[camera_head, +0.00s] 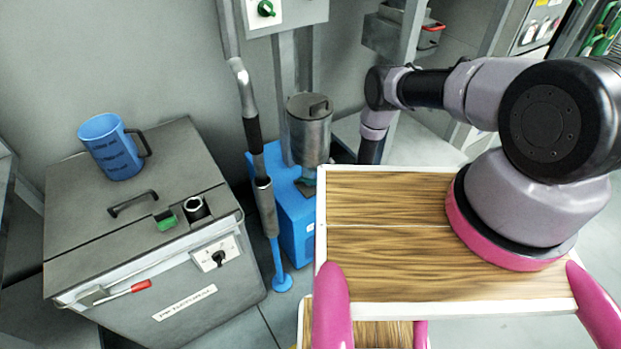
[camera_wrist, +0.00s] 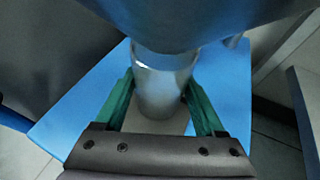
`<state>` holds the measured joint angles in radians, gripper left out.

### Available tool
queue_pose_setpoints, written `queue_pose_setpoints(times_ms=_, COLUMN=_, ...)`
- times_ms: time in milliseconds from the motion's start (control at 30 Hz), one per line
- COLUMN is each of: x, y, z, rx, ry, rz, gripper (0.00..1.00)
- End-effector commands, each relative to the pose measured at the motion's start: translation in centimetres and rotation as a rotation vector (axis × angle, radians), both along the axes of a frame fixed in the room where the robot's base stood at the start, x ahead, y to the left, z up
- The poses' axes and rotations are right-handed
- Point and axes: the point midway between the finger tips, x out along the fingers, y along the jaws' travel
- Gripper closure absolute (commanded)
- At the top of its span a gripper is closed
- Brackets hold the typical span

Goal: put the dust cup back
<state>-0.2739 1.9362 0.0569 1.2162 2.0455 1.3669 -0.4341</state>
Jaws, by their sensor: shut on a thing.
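The dust cup (camera_wrist: 163,85) is a small shiny metal cylinder in the middle of the wrist view. My gripper (camera_wrist: 160,100) has its two green fingers on either side of it and is shut on it. The cup stands upright directly under a wider grey body, which hides its top; I cannot tell whether they touch. In the head view, the metal separator (camera_head: 310,128) with a dark lid handle stands against a post above a blue unit (camera_head: 296,215). The cup is hard to make out there.
A wood-topped platform (camera_head: 390,255) with a white rim stands close on the right. A grey cabinet (camera_head: 85,235) on the left carries a blue jug (camera_head: 112,150). A suction pipe (camera_head: 262,190) runs down just left of the separator.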

Motion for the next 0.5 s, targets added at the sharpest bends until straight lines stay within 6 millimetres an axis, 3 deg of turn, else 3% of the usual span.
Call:
queue_pose_setpoints(times_ms=67, x=-0.42, y=-0.34, z=-1.16, rx=-0.006, ry=0.005, rz=0.001, gripper=1.00)
queue_pose_setpoints(times_ms=300, x=-0.54, y=-0.44, z=-1.45, rx=-0.009, ry=0.008, rz=0.002, gripper=1.00)
queue_pose_setpoints(times_ms=333, x=-0.57, y=-0.45, z=-1.47, rx=-0.009, ry=0.009, rz=0.001, gripper=0.18)
queue_pose_setpoints(times_ms=400, x=-0.57, y=-0.45, z=-1.46, rx=-0.009, ry=0.009, rz=0.001, gripper=0.00)
queue_pose_setpoints(times_ms=500, x=-0.49, y=-0.41, z=-1.37, rx=-0.007, ry=0.007, rz=0.002, gripper=0.00)
